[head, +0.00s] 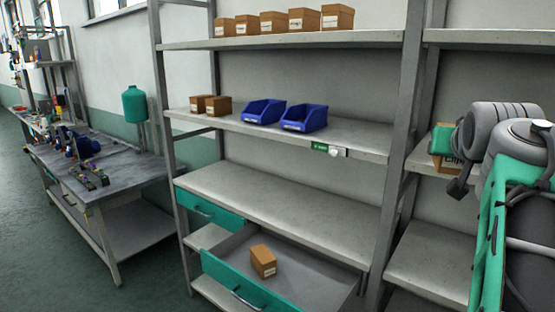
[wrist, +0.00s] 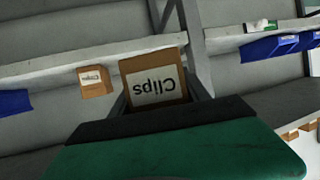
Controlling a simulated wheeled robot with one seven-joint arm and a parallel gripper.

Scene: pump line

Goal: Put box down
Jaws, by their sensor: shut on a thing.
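A brown cardboard box with a white "Clips" label (wrist: 154,82) is held in my gripper (wrist: 158,103). The label reads upside down in the wrist view. In the head view the box (head: 446,161) shows at the right, in front of the right rack bay and partly hidden behind my arm. My fingertips are mostly hidden there. I cannot tell whether the box touches the shelf board behind it.
A metal rack holds several brown boxes (head: 303,20) on top and two blue bins (head: 305,118) below. The middle shelf (head: 285,196) is bare. An open green drawer (head: 244,289) holds a brown box (head: 263,262). A cluttered workbench (head: 125,170) stands left.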

